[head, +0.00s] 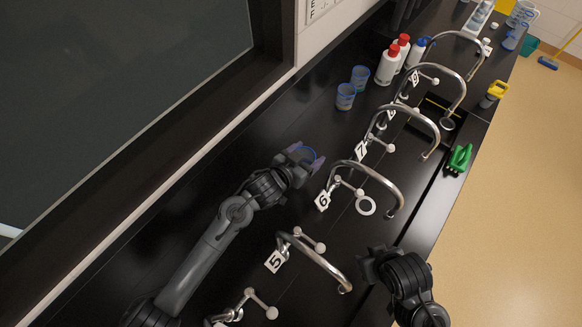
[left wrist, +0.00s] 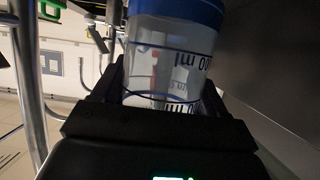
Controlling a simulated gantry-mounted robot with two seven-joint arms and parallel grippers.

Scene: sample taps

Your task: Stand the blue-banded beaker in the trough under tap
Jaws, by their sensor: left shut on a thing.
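My left gripper (head: 306,158) is shut on a clear beaker with a blue band (left wrist: 175,60) and graduation marks. In the head view only the beaker's bluish rim (head: 305,152) shows between the fingers, above the black counter and left of tap 6 (head: 365,168). In the left wrist view the beaker fills the space between the fingers, and its lower part is hidden. The dark trough (head: 424,215) runs along the counter's front side, on the far side of the taps from the beaker. My right gripper (head: 372,262) is near tap 5; its fingers are too dark to read.
Curved taps stand in a row, including tap 5 (head: 320,262) and tap 7 (head: 412,112). Two blue-banded beakers (head: 345,96) stand behind them, near red-capped bottles (head: 388,65). A white ring (head: 365,205) lies under tap 6. A green object (head: 459,158) sits at the front edge.

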